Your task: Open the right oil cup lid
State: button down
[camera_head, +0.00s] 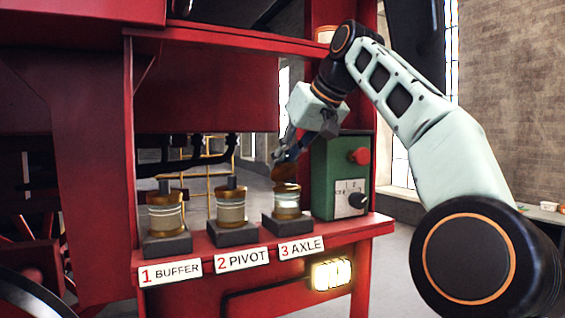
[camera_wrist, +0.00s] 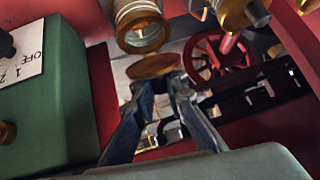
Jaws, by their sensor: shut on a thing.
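The right oil cup (camera_head: 287,203), labelled 3 AXLE, stands on a dark block at the right end of the red shelf. It has a glass body with brass rings, and in the wrist view its open mouth (camera_wrist: 143,34) shows. Its round brass lid (camera_head: 284,173) is tilted up above the cup, and it also shows in the wrist view (camera_wrist: 153,66). My gripper (camera_head: 279,156) reaches down from above and is shut on the lid. In the wrist view the gripper's fingertips (camera_wrist: 160,82) meet at the lid's edge. Whether the lid is still hinged to the cup is unclear.
The pivot cup (camera_head: 231,207) and buffer cup (camera_head: 165,212) stand to the left, with dark knobs on top. A green control box (camera_head: 330,175) with a red button and black knob stands close on the right. A red ledge runs above. A lit lamp (camera_head: 332,274) is below.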

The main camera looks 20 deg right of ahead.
jog(key=c, duration=1.9)
grip_release()
jog(key=shift+c, duration=0.2)
jog(key=v, duration=0.7)
jog(key=shift+r, duration=0.2)
jog(key=shift+s+d, duration=0.1)
jog(key=shift+s, duration=0.05)
